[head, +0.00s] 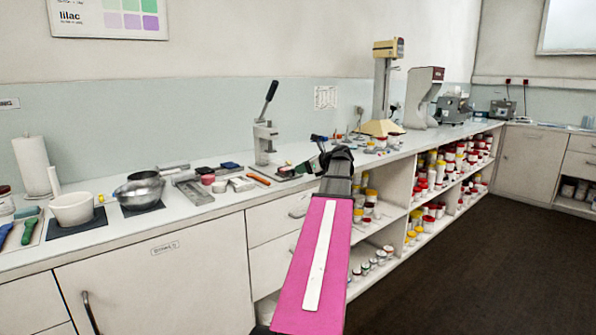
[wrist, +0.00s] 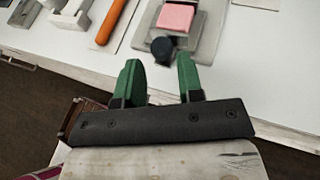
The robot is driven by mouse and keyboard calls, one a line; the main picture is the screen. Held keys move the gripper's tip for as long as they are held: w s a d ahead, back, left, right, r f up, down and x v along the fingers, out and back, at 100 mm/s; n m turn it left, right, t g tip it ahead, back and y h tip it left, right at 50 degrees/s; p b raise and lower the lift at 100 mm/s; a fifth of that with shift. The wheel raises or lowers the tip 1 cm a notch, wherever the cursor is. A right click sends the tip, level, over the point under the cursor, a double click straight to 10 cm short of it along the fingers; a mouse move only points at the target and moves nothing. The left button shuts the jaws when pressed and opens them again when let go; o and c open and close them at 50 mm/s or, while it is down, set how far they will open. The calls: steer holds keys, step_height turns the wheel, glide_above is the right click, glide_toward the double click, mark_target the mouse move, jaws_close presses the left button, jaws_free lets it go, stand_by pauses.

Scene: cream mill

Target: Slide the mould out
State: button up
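In the wrist view a pink block (wrist: 176,17), which looks like the mould or its contents, sits on a grey plate (wrist: 208,40) at the bench's front edge. A dark round knob (wrist: 162,48) sticks out from the plate toward me. My gripper (wrist: 160,66) is open, its two green fingers apart and empty. The knob lies just beyond and between the fingertips; I cannot tell whether either touches it. In the head view my gripper (head: 316,164) is at the bench edge, right of the lever press (head: 265,142). The press's base is partly seen.
An orange stick (head: 258,179) lies left of the plate. Metal bowls (head: 140,190) and small blocks stand farther left. A cream-coloured stand (head: 381,95) is at the right. Open shelves of pots (head: 432,185) are below the bench. The floor (head: 480,270) is clear.

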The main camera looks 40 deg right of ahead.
steer(key=v, duration=0.7)
steer(key=shift+s+d, duration=0.15)
steer(key=shift+s, duration=0.2)
steer(key=shift+r, duration=0.1)
